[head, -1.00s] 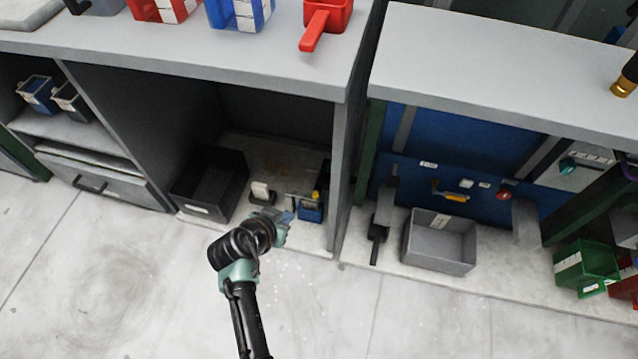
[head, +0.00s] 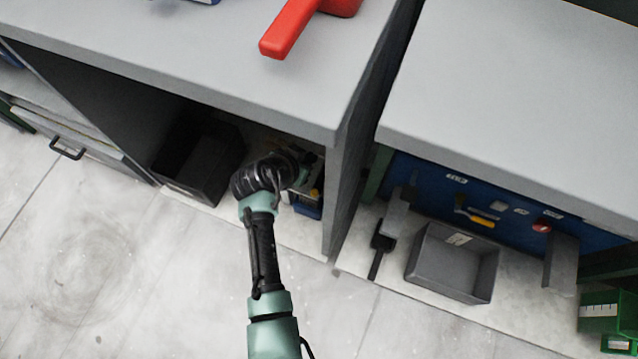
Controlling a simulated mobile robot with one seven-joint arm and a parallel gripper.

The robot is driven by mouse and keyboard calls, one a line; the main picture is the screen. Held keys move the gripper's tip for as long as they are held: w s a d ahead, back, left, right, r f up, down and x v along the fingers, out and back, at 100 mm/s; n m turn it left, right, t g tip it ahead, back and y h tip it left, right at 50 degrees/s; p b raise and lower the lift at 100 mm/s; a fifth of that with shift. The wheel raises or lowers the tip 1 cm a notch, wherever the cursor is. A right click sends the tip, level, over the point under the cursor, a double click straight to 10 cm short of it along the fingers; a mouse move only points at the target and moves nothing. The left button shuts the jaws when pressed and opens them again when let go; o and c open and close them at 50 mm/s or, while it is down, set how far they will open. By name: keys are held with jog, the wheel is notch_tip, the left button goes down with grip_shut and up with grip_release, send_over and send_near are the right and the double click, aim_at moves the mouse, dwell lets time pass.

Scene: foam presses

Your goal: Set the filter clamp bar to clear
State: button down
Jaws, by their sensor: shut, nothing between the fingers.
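My gripper (head: 308,160) is inside the low open bay under the left bench, close to the bay's right wall. My dark wrist covers much of it; it looks shut and empty. Just below it is a small fixture with a yellow and black part (head: 317,190) and a blue block (head: 307,210) at its foot. I cannot tell for sure which part there is the filter clamp bar, or how it is set. My wrist hides the left part of this fixture.
A black bin (head: 200,165) stands left of my arm in the same bay. The bay's right wall (head: 345,190) and the bench top (head: 200,70) are close to my gripper. A grey bin (head: 453,265) stands under the right bench. The floor in front is clear.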

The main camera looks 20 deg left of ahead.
jog(key=b, duration=1.2)
send_over(316, 190)
jog(key=s, duration=0.2)
notch_tip(316, 190, down, 14)
jog(key=shift+s+a, duration=0.2)
jog(key=shift+a, duration=0.1)
jog(key=shift+f, duration=0.15)
jog(key=shift+w+d+f+b, duration=0.1)
jog(key=shift+w+f+b, duration=0.35)
jog(key=shift+f+b, duration=0.95)
jog(key=shift+w+d+f+b, duration=0.1)
jog(key=shift+w+f+b, duration=0.35)
jog(key=shift+f+b, duration=0.9)
jog(key=shift+w+d+f+b, duration=0.1)
jog(key=shift+w+f+b, duration=0.35)
jog(key=shift+f+b, duration=0.9)
jog(key=shift+r, duration=0.2)
jog(key=shift+s, duration=0.1)
